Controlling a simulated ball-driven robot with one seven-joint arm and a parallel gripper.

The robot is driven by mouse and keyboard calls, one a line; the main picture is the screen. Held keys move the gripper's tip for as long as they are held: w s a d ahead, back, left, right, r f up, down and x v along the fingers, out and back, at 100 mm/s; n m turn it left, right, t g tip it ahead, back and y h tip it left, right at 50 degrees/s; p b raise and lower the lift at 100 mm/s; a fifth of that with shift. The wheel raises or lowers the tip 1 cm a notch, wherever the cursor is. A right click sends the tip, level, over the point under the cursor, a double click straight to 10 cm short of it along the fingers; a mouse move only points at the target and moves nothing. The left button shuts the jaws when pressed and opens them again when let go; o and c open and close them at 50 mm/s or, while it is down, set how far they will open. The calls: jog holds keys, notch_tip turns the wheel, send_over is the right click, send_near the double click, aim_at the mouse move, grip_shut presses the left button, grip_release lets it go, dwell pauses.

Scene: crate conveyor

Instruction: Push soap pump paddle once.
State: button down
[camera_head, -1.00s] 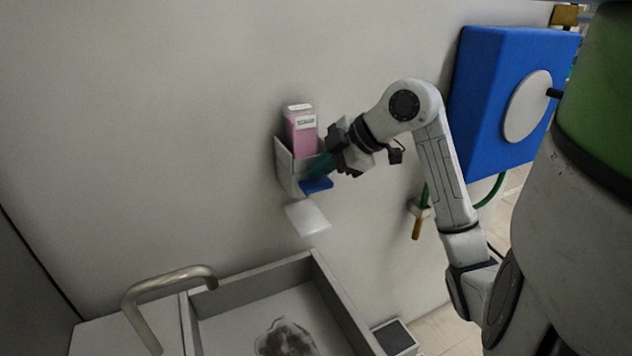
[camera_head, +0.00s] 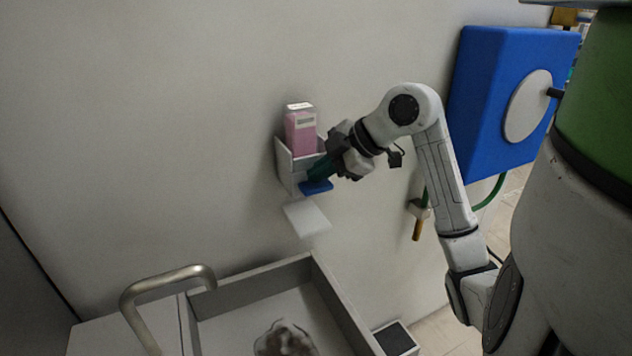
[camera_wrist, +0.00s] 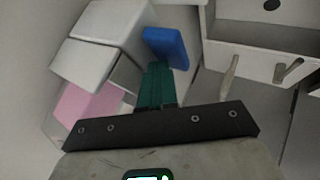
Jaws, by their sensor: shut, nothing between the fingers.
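The soap dispenser is a white wall bracket (camera_head: 283,165) holding a pink soap bottle (camera_head: 304,137), and the bottle also shows in the wrist view (camera_wrist: 85,105). Its blue paddle (camera_head: 317,187) sticks out low at the front, and it also shows in the wrist view (camera_wrist: 166,46). My gripper (camera_head: 318,169) is shut and empty, with its green fingers together. In the wrist view the fingertips (camera_wrist: 155,72) are close to the paddle's near edge; I cannot tell whether they touch it.
A white drip tray (camera_head: 307,219) is below the dispenser. A basin (camera_head: 335,300) with a metal tap (camera_head: 165,280) stands lower down. A blue hose reel box (camera_head: 485,90) is on the wall to the right. The wall left of the dispenser is clear.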

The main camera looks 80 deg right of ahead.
aim_at(321, 185)
jog(key=shift+f, duration=0.35)
jog(key=shift+r, duration=0.1)
dwell(0.4)
jog(key=shift+r+p, duration=0.9)
jog(key=shift+r, duration=0.25)
notch_tip(321, 185, up, 5)
jog(key=p, duration=0.4)
dwell(0.7)
